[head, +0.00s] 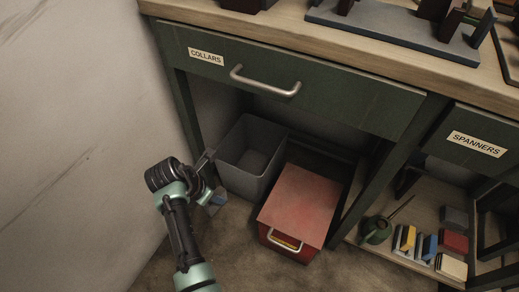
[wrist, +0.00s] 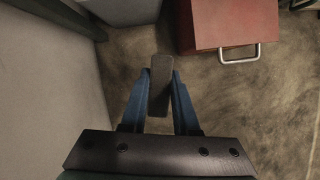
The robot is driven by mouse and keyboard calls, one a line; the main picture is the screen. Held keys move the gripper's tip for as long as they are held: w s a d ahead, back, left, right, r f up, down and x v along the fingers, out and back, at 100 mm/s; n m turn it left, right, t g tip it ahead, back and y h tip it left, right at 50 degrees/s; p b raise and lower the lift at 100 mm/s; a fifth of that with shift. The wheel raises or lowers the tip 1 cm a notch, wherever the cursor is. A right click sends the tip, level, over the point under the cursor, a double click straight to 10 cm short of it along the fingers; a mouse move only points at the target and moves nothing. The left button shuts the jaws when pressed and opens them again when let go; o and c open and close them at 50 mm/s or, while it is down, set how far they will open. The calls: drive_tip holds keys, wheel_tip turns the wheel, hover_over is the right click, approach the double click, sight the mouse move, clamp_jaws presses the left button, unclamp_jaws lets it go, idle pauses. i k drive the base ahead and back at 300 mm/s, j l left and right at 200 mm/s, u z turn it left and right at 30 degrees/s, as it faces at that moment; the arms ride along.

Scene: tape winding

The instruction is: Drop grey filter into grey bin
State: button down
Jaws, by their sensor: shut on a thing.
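My gripper (wrist: 160,82) is shut on a slim dark-grey block, the grey filter (wrist: 160,78), which stands out between the two blue fingers in the wrist view. In the head view my gripper (head: 218,198) is low, in front of and slightly left of the grey bin, and the filter is too small there to make out clearly. The grey bin (head: 232,180) is open-topped and stands on the floor under the bench. Its inside looks empty. In the wrist view a grey part of the bin (wrist: 128,12) shows at the top, beyond the fingertips. The filter is outside the bin.
A red box with a handle (head: 300,205) stands right of the bin. The bench's "COLLARS" drawer (head: 330,88) overhangs the bin, with a dark leg on the left. A pale wall (head: 70,120) is close on the left. A shelf at right holds an oil can (head: 376,230) and small blocks.

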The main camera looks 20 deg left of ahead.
sight(256, 171)
drive_tip(key=i, duration=1.1)
